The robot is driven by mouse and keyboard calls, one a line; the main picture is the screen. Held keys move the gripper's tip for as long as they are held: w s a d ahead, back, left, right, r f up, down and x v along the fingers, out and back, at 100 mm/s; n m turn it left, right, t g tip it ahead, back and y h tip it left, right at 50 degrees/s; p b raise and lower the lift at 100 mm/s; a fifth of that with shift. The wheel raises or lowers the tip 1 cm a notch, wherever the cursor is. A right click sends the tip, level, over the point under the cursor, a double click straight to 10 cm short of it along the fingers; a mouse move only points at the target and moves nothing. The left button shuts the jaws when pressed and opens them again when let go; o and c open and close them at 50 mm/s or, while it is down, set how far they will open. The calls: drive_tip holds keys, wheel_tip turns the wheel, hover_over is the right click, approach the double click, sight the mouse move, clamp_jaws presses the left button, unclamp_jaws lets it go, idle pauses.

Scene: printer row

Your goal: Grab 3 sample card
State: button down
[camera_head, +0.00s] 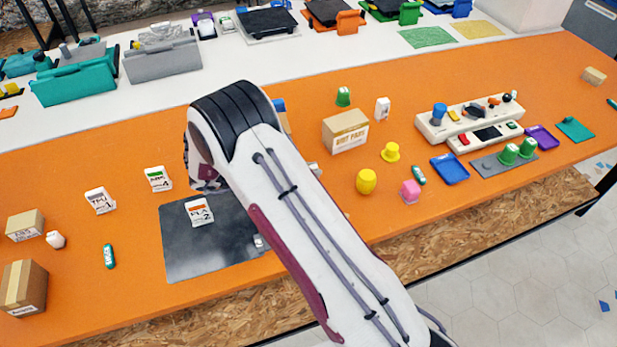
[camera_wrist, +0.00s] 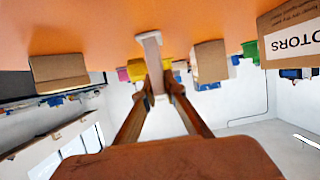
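In the head view three white sample cards show: one marked 1 (camera_head: 100,201), one marked 2 (camera_head: 199,212) and one marked 4 (camera_head: 158,179). No card marked 3 is readable; my arm covers part of the table. In the wrist view a pale card-like piece (camera_wrist: 153,58) shows nearly edge-on, its number not visible. My gripper (camera_wrist: 158,82) has a finger on each side of it and looks closed on it. Its wide end is at the orange table top; whether it touches the table I cannot tell. My gripper is hidden behind my arm in the head view.
A dark mat (camera_head: 205,250) lies left of my arm. A cardboard box (camera_head: 345,130), a yellow barrel (camera_head: 366,181) and a pink piece (camera_head: 410,191) stand to its right. Cartons (camera_head: 24,287) stand at the left edge. The orange table (camera_head: 130,235) has bare room between the cards.

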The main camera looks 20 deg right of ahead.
drive_tip(key=shift+r, duration=0.1)
idle(0.3)
drive_tip(key=shift+r, duration=4.9)
